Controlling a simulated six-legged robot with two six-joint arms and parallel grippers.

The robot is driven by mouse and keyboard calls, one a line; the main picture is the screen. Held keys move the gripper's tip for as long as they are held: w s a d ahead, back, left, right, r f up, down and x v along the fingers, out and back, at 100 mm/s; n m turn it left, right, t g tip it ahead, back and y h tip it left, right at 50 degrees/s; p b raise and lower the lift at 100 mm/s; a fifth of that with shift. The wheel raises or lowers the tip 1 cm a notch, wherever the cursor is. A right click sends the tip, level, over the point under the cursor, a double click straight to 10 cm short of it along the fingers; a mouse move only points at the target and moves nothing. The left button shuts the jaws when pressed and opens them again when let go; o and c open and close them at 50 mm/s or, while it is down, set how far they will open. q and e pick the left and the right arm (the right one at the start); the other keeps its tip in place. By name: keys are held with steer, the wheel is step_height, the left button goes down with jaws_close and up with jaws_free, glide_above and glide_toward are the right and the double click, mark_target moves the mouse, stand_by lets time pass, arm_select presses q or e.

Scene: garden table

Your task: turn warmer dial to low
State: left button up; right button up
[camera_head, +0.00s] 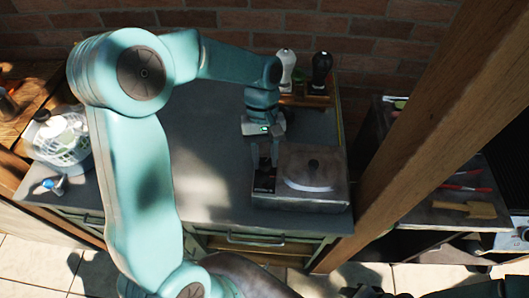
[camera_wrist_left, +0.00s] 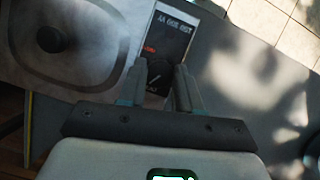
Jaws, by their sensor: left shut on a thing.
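The warmer (camera_head: 325,196) is a grey box with a pale oval outline and a black knob on top. It stands near the front right of the grey table. Its dark control panel (camera_head: 263,183) is on its left side. In the left wrist view the panel (camera_wrist_left: 172,38) shows pale marks, a small red mark and the dark dial (camera_wrist_left: 155,78). My left gripper (camera_head: 264,163) points down over the panel. In the left wrist view its fingers (camera_wrist_left: 164,72) are shut on the dial, which they partly hide. The dial's exact setting is not readable. My right gripper is not in view.
A white and a black shaker or mill (camera_head: 321,70) stand in a wooden rack behind the warmer. A wooden post (camera_head: 430,130) rises to its right. A white basket (camera_head: 62,138) is at the far left. The table middle is clear.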

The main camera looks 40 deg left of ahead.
arm_select(q)
steer(key=m, duration=0.2)
steer(key=m+y, duration=0.1)
steer(key=m, duration=0.2)
steer(key=shift+w+r+g+y+p, duration=0.1)
steer(key=shift+w+g+y+p, duration=0.1)
steer(key=shift+g+y+p, duration=0.15)
steer(key=shift+m, duration=0.3)
steer(key=o, duration=1)
steer(key=v, duration=1.6)
steer(key=shift+w+d, duration=0.15)
